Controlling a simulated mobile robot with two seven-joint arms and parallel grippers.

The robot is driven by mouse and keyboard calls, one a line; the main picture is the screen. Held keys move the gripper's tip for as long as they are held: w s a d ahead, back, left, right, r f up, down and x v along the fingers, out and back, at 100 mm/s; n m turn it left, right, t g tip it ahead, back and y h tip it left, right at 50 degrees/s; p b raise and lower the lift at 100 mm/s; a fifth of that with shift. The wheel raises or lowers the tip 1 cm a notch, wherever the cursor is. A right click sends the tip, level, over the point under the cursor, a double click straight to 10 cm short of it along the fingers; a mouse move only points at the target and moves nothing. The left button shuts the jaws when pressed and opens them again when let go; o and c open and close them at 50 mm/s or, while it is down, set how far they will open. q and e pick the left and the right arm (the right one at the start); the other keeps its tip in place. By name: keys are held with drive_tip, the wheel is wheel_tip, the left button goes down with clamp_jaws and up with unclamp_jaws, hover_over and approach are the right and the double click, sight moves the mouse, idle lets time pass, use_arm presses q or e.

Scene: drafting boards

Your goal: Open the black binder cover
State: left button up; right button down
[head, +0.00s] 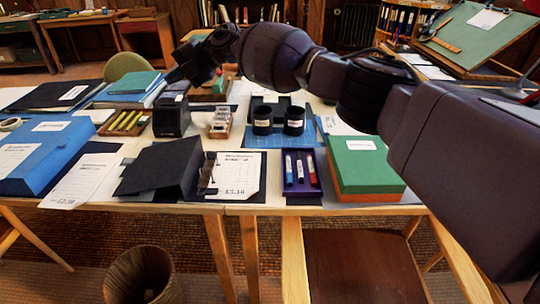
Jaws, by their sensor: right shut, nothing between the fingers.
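The black binder (158,168) lies at the front middle of the table. Its black cover stands swung over to the left and looks tilted rather than flat. Its right side shows a white printed sheet (238,172) and a dark metal clip (208,173) near the spine. My right arm reaches in from the right across the table. My right gripper (179,74) is shut and empty, above and behind the binder in the picture, apart from it. Its fingertips are small and dark. My left gripper is not in view.
A blue box (45,160) and loose papers lie left of the binder. A purple tray (301,174) with markers and a green-topped box (364,165) lie right. Behind stand a black box (171,116) and two black cups (262,121). A wooden chair stands in front.

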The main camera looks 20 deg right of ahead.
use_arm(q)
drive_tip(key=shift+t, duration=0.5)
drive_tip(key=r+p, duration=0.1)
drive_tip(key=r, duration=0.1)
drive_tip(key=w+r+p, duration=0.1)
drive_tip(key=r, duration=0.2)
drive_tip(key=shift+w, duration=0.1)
use_arm(e)
drive_tip(key=s+d+r, duration=0.1)
drive_tip(key=d+r, duration=0.3)
drive_tip(key=r, duration=0.1)
drive_tip(key=shift+s+d, duration=0.2)
drive_tip(key=shift+d, duration=0.15)
